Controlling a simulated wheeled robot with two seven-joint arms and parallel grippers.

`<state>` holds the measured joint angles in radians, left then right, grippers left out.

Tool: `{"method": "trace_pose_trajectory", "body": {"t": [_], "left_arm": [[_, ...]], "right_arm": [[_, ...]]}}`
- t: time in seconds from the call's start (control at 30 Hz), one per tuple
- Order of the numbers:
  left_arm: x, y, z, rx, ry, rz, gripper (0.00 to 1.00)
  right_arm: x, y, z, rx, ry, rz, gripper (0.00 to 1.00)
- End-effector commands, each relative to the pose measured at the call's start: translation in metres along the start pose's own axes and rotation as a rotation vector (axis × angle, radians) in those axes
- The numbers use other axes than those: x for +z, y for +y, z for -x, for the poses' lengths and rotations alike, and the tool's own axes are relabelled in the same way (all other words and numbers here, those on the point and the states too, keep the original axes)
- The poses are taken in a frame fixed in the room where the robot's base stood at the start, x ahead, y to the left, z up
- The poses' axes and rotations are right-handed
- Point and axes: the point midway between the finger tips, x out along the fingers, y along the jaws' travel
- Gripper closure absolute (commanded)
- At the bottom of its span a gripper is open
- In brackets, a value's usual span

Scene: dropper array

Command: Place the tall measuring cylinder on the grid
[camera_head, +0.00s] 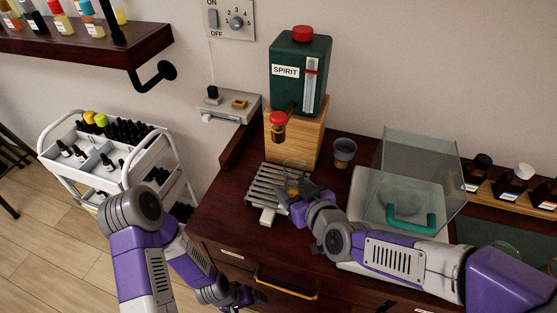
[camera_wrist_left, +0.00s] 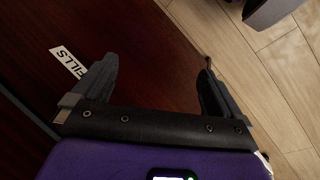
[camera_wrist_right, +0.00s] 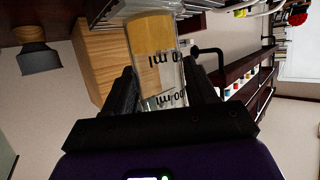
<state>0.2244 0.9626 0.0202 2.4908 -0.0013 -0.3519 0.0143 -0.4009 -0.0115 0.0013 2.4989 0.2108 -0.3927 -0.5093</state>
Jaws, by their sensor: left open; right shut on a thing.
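The clear glass measuring cylinder (camera_head: 296,168) is between the fingers of my right gripper (camera_head: 290,203), at the right side of the metal slatted grid (camera_head: 262,186). In the right wrist view the cylinder (camera_wrist_right: 155,62) appears upside down with "ml" marks and an amber lower part. My right gripper (camera_wrist_right: 163,85) is shut on it. Its base is close to the grid's bars (camera_wrist_right: 105,14); I cannot tell whether it touches them. My left gripper (camera_head: 248,296) is open and empty, low in front of the drawers; it also shows in the left wrist view (camera_wrist_left: 155,75).
A green spirit dispenser (camera_head: 299,75) on a wooden block (camera_head: 306,135) stands behind the grid. A grey cup (camera_head: 344,152) and a glass-covered balance (camera_head: 372,190) are to the right. A white cart (camera_head: 128,172) stands left. A shelf (camera_head: 60,38) hangs upper left.

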Motion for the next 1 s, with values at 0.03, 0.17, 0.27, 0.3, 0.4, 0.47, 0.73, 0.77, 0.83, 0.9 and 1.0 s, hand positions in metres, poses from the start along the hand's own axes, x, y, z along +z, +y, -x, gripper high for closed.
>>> {"method": "trace_pose_trajectory", "body": {"t": [0.03, 0.17, 0.27, 0.3, 0.4, 0.47, 0.73, 0.77, 0.83, 0.9, 1.0], "left_arm": [[0.0, -0.002, -0.004, 0.0, -0.001, 0.0, 0.0], [0.0, -0.003, -0.007, 0.0, -0.002, 0.001, 0.0], [0.0, -0.003, -0.007, 0.0, -0.002, 0.001, 0.0], [0.0, -0.003, -0.007, -0.001, -0.002, 0.001, 0.0], [0.0, -0.003, -0.007, 0.0, -0.002, 0.001, 0.0], [0.0, -0.003, -0.008, 0.0, -0.002, 0.001, 0.0], [0.0, -0.005, -0.012, 0.0, -0.001, 0.001, 0.0], [0.0, -0.005, -0.014, 0.0, -0.001, 0.001, 0.0], [0.0, -0.006, -0.015, 0.0, -0.001, 0.001, 0.0], [0.0, -0.006, -0.015, 0.0, -0.002, 0.001, 0.0], [0.0, -0.006, -0.015, 0.0, -0.002, 0.001, 0.0]], "right_arm": [[-0.003, 0.0, -0.012, 0.0, 0.003, 0.001, 0.92], [-0.01, 0.0, -0.03, 0.001, 0.003, 0.0, 0.92], [-0.013, 0.0, -0.036, 0.001, 0.004, 0.0, 0.92], [-0.014, 0.0, -0.038, 0.001, 0.004, 0.0, 0.92], [-0.017, 0.0, -0.045, 0.0, 0.004, 0.001, 0.92], [-0.02, 0.0, -0.052, 0.0, 0.004, 0.001, 0.92], [-0.027, 0.0, -0.076, 0.001, 0.004, 0.0, 0.92], [-0.025, 0.001, -0.076, 0.001, 0.004, 0.0, 0.92], [-0.024, 0.0, -0.077, 0.001, 0.004, 0.0, 0.92], [-0.024, 0.0, -0.076, 0.001, 0.004, 0.0, 0.92], [-0.025, 0.0, -0.076, 0.001, 0.004, 0.0, 0.92]]}}
